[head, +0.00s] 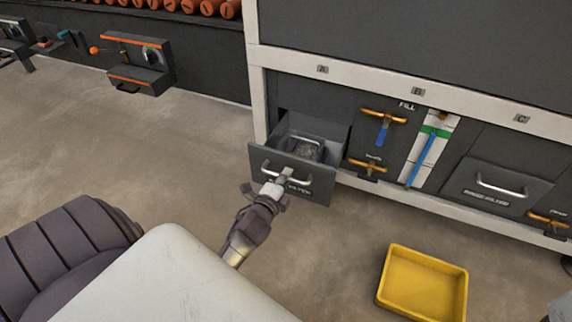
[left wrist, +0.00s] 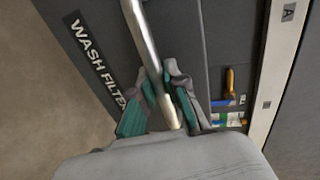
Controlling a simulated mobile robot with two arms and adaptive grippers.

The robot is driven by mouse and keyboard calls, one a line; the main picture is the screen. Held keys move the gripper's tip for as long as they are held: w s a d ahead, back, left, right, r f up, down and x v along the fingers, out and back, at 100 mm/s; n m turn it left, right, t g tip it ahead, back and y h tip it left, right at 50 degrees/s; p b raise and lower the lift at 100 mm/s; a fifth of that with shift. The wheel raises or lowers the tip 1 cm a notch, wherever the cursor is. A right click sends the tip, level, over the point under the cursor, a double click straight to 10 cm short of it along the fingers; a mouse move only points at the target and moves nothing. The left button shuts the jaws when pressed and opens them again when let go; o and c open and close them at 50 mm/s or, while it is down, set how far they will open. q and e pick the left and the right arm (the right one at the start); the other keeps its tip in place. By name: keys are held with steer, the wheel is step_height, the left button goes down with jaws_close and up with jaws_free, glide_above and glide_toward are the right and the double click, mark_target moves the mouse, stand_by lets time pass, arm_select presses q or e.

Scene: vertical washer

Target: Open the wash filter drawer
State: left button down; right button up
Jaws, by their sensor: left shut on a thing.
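The wash filter drawer (head: 291,172) stands pulled out from the lower left of the washer in the head view, with a metal-framed filter (head: 305,148) visible inside. Its silver bar handle (head: 268,166) runs across the front. In the left wrist view, the gripper fingers (left wrist: 172,95) close around the handle bar (left wrist: 143,35), beside the WASH FILTER label (left wrist: 93,60). My right gripper is not in view.
A second drawer (head: 497,190) is closed at the right. Between the drawers are orange valve handles (head: 384,116) and a blue-marked gauge (head: 425,158). A yellow tray (head: 423,285) lies on the floor at front right. The floor left of the open drawer is clear.

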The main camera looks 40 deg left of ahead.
arm_select(q)
steer(key=c, duration=1.2)
jaws_free()
steer(key=v, duration=1.2)
